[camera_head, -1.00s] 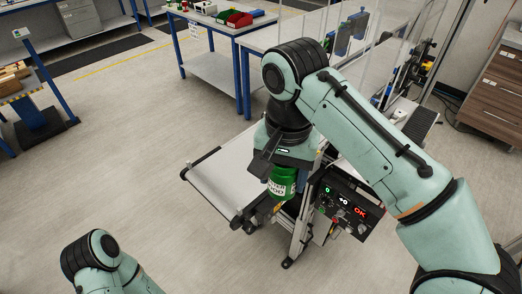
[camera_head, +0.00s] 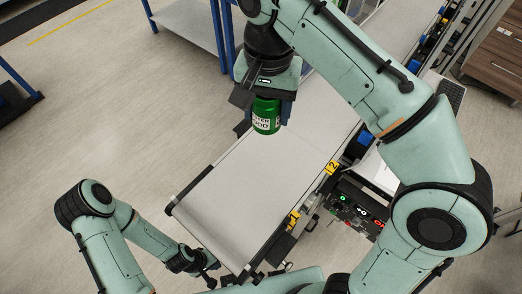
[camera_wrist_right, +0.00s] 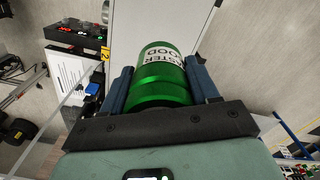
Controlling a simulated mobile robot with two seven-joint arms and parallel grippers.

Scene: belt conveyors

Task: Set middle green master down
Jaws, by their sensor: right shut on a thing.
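The green master (camera_head: 265,120) is a green can with a white label reading "MASTER GOOD". My right gripper (camera_head: 264,100) is shut on it and holds it upright above the conveyor's left edge in the head view. In the right wrist view the can (camera_wrist_right: 163,80) sits between the two blue fingers, its label facing away from the palm. The conveyor (camera_head: 235,195) has a bare pale belt with dark edges. My left gripper (camera_head: 208,277) is low at the left, near the belt's near end, and its jaws are too small to read.
A control box (camera_head: 355,210) with lit displays is on the conveyor's right side, with yellow number tags (camera_head: 333,167) along the edge. A blue-legged table (camera_head: 190,25) stands at the back. Open floor lies left of the conveyor.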

